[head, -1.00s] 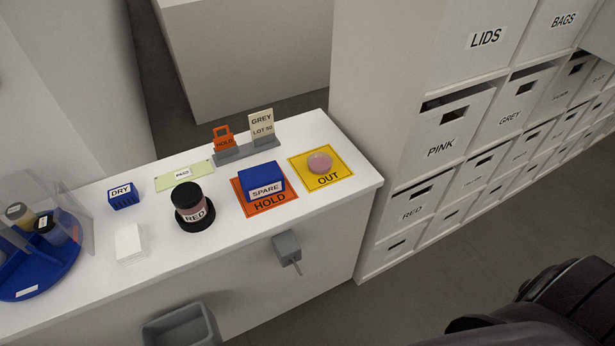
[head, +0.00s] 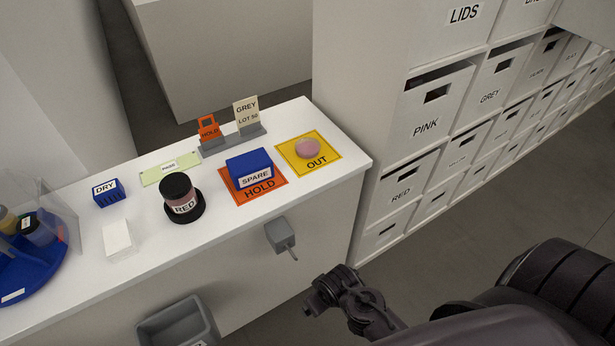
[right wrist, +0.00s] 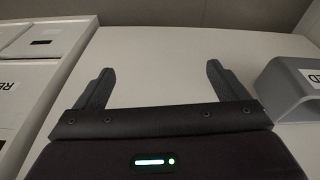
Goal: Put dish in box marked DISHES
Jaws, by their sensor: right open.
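A small pink round dish (head: 308,147) rests on the yellow OUT mat (head: 326,164) at the right end of the white counter. My right gripper (head: 318,295) is low in front of the counter, well apart from the dish. In the right wrist view my right gripper (right wrist: 160,78) is open, with nothing between its fingers. My left gripper is not in view. I cannot read DISHES on any box; several labels in the shelf are too small or angled.
A shelf of white labelled boxes, including PINK (head: 430,108) and RED (head: 404,183), stands right of the counter. A blue SPARE box (head: 249,165) sits on the orange HOLD mat (head: 270,193). A grey fixture (head: 281,235) and a grey bin (head: 180,322) jut from the counter front.

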